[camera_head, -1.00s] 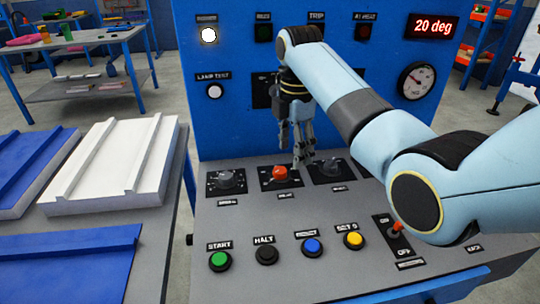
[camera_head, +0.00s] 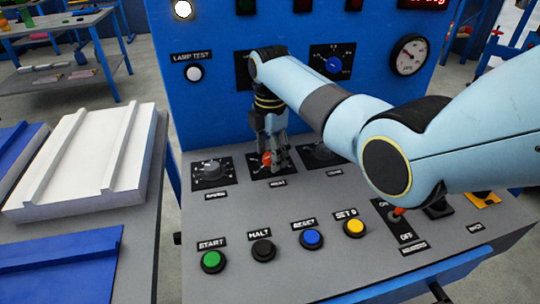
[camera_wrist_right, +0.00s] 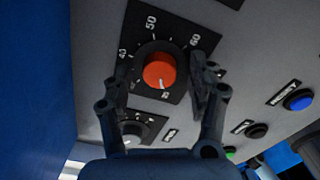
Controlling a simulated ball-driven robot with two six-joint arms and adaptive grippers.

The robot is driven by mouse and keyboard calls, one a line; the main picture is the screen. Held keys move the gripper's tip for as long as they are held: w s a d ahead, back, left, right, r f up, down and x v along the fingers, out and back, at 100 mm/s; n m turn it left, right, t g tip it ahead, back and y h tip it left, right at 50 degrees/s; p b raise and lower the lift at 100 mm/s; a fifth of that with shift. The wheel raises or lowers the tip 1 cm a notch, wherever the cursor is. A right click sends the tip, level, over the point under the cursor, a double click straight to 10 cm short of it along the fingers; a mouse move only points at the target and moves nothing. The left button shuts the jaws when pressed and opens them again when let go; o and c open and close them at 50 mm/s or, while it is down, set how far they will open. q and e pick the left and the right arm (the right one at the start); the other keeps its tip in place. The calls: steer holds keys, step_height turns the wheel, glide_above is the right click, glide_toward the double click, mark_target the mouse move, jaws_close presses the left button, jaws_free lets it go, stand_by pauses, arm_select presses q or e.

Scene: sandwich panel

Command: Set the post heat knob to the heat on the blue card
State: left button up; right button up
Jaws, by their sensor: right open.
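A red knob (camera_head: 267,159) sits on a black dial plate in the middle of the console's knob row. It also shows in the right wrist view (camera_wrist_right: 159,70), where the plate's scale reads 40, 50 and 60, and a pale mark on the knob faces the lower edge. The label under it is too blurred to read surely. My right gripper (camera_head: 276,158) is open, pointing down, with its fingers on either side of the red knob; contact cannot be told. In the right wrist view the fingers (camera_wrist_right: 163,72) straddle it. I cannot make out a blue card. My left gripper is not in view.
A grey knob (camera_head: 211,170) is left of the red one, and another dial (camera_head: 322,153) is right, partly hidden by my arm. Green (camera_head: 212,261), black (camera_head: 263,250), blue (camera_head: 312,238) and yellow (camera_head: 354,227) buttons line the front. A white panel (camera_head: 80,165) lies left.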

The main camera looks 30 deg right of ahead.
steer(key=shift+f, duration=0.25)
steer(key=c, duration=1.1)
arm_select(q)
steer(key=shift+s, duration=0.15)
arm_select(e)
steer(key=shift+c, duration=0.2)
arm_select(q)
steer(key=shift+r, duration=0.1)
